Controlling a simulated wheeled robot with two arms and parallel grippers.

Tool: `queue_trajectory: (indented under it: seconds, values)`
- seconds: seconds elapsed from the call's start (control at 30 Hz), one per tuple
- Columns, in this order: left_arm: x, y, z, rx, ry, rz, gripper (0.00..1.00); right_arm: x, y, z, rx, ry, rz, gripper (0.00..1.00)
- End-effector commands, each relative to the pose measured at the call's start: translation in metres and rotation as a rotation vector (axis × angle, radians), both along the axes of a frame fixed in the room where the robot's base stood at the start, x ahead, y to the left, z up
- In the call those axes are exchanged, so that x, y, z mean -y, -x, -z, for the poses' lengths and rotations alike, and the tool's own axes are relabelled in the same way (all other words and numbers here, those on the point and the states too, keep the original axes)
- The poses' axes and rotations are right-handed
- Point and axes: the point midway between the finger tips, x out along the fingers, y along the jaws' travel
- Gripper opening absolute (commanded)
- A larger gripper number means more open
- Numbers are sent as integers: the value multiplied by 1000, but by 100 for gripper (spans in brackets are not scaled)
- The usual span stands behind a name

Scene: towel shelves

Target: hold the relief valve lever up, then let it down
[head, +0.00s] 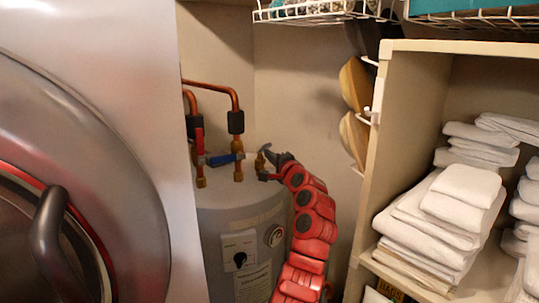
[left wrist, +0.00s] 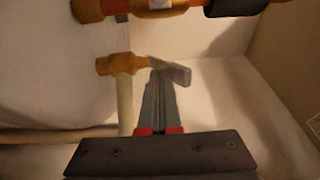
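The brass relief valve (head: 259,163) sits on top of the grey water heater (head: 215,225). In the left wrist view the valve (left wrist: 118,64) shows with its grey lever (left wrist: 179,74) sticking out to the right. My left gripper (head: 271,157) is beside the valve at the heater's top. In the left wrist view its fingers (left wrist: 159,76) lie close together, with their tips at the lever and overlapping it in the picture. I cannot tell whether they press on it. Nothing shows between the fingers. My right gripper is not in view.
Copper pipes (head: 216,87) and a blue valve handle (head: 224,158) stand just left of the relief valve. A front-loading machine (head: 150,120) fills the left. A shelf unit (head: 400,130) with folded white towels (head: 440,220) stands at the right.

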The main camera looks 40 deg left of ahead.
Motion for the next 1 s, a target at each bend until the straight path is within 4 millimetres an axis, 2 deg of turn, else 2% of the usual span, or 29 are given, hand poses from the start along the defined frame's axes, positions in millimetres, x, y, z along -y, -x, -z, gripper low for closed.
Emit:
queue_trajectory:
  seconds: [0.4,0.67,1.0]
  values:
    - [14,5,35,-2,-2,-1,0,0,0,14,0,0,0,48]
    - [20,7,35,-1,-3,1,0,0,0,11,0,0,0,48]
    - [56,19,34,1,-4,4,0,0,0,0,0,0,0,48]
